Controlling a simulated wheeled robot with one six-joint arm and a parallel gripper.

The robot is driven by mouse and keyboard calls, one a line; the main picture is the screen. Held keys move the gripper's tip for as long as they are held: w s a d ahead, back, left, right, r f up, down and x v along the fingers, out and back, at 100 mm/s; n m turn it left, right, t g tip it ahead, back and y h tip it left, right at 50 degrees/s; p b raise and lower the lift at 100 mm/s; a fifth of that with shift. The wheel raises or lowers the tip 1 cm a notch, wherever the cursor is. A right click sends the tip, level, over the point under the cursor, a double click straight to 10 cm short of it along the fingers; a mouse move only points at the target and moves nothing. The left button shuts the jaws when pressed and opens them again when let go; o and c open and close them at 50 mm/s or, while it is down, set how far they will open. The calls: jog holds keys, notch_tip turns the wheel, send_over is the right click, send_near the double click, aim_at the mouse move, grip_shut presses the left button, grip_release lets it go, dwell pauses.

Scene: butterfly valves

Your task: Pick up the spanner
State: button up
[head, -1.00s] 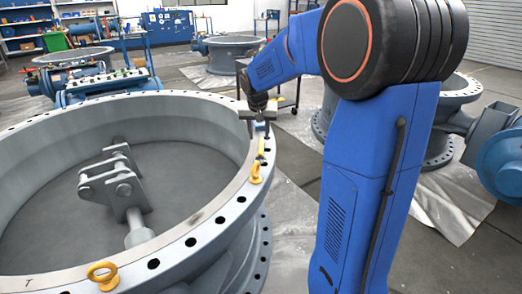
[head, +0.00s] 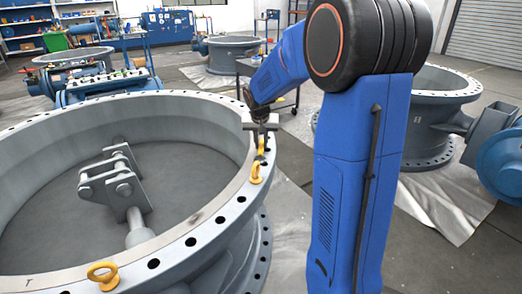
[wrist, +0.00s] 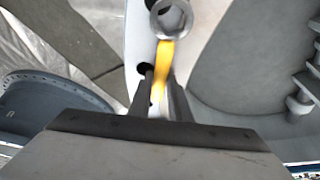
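The spanner (wrist: 163,62) has a yellow handle and a grey ring end, seen in the wrist view. It lies on the grey flange rim of the large valve (head: 205,215), close to a bolt hole. In the head view a small yellow part of the spanner (head: 261,145) shows under my gripper (head: 262,140). In the wrist view my gripper (wrist: 160,78) is open, with its two fingers on either side of the yellow handle. A gap shows beside the handle. The lower end of the handle is partly hidden by the fingers and gripper body.
A grey hinge bracket (head: 118,185) is inside the valve. Another valve (head: 430,110) stands at the right, on sheeting.

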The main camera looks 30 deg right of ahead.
aim_at(261, 146)
grip_shut()
jog(key=shift+r, duration=0.2)
notch_tip(261, 146, up, 10)
jog(key=shift+f, duration=0.15)
dwell(3.1)
